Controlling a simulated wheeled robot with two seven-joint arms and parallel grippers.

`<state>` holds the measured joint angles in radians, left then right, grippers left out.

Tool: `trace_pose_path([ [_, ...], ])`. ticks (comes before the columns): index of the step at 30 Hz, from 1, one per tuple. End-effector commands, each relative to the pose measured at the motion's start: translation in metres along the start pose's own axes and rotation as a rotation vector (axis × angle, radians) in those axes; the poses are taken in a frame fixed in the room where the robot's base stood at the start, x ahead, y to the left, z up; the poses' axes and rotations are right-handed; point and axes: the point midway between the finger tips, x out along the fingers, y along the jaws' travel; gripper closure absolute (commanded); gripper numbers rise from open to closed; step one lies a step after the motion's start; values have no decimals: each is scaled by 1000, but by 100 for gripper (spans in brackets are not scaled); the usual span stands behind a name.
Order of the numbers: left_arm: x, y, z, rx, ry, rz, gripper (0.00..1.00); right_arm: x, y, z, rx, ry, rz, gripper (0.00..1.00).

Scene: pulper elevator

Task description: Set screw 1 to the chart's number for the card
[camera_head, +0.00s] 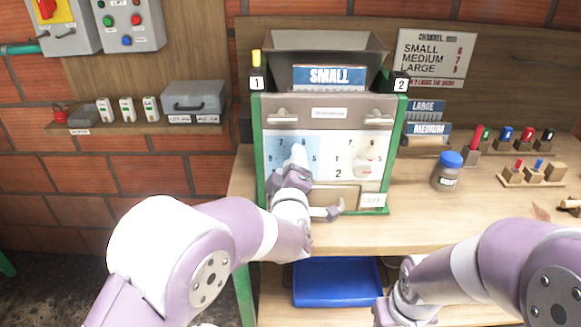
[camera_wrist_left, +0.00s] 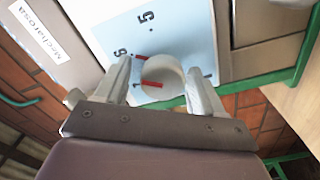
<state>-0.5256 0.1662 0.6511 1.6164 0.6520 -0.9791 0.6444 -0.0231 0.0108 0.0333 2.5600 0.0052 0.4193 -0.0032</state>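The machine (camera_head: 328,113) has a blue panel on the left, by the label 1 (camera_head: 257,83), and a white panel marked 2 on the right. Screw 1 is a round white knob (camera_wrist_left: 160,80) with red marks on the blue panel (camera_wrist_left: 137,27); in the head view my left gripper (camera_head: 297,160) largely covers it. In the wrist view my left gripper (camera_wrist_left: 160,88) is open, its fingers on either side of the knob with gaps. The card (camera_head: 329,77) reads SMALL. The chart (camera_head: 435,58) lists SMALL, MEDIUM, LARGE with small red numbers, apparently 6, 7, 8. My right gripper's fingers are out of view.
Screw 2 (camera_head: 364,167) is on the white panel. LARGE (camera_head: 426,106) and MEDIUM (camera_head: 429,129) cards stand right of the machine. A blue-lidded jar (camera_head: 447,172) and small blocks are on the bench. A blue bin (camera_head: 337,283) is below.

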Motion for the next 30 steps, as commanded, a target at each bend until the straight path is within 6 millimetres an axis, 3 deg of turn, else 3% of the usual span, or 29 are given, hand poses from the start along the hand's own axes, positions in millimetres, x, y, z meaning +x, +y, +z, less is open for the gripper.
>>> trace_pose_path([
  [5, -3, -1, 2, 2, -3, -2, 31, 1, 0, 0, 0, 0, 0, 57],
  [8, -15, -1, 2, 2, -6, -1, 31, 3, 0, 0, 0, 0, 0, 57],
  [21, -115, 0, 1, 0, -3, 2, 31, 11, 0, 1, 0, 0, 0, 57],
  [30, -127, -1, -1, 0, 0, -1, 31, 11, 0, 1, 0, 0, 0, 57],
])
